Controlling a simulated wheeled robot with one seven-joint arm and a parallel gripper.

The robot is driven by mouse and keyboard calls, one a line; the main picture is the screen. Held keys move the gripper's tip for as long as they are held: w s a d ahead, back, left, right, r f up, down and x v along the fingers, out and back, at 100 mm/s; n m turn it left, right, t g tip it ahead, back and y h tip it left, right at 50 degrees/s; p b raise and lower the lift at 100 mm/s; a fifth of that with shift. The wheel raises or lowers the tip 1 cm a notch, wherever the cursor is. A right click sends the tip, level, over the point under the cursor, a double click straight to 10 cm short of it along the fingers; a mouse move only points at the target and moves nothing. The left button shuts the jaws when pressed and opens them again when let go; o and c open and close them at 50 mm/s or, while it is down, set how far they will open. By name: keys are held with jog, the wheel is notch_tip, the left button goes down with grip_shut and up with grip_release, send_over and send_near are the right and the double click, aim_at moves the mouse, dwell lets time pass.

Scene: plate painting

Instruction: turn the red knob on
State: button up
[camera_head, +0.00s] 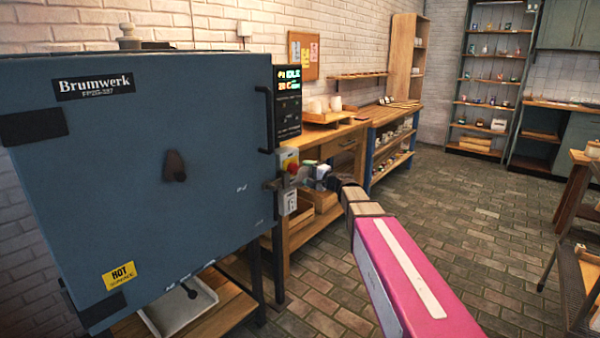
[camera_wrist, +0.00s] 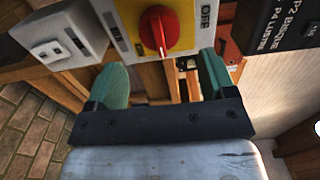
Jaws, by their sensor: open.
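The red knob (camera_wrist: 160,30) sits on a yellow square plate at the top middle of the wrist view. A white pointer line on it points down the picture, and the word OFF stands to its right. In the head view the red knob (camera_head: 292,168) shows small on the side of the blue kiln, partly next to my gripper. My gripper (camera_wrist: 160,80) is open, with two green fingers spread on either side below the knob in the wrist view. Nothing is between the fingers, and they look apart from the knob.
The blue kiln (camera_head: 150,190) with a HOT label fills the left of the head view. A lit display panel (camera_head: 288,95) is above the knob. A grey switch box (camera_wrist: 62,38) is left of the yellow plate. The brick floor (camera_head: 440,220) is open at right.

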jog(key=v, duration=0.5)
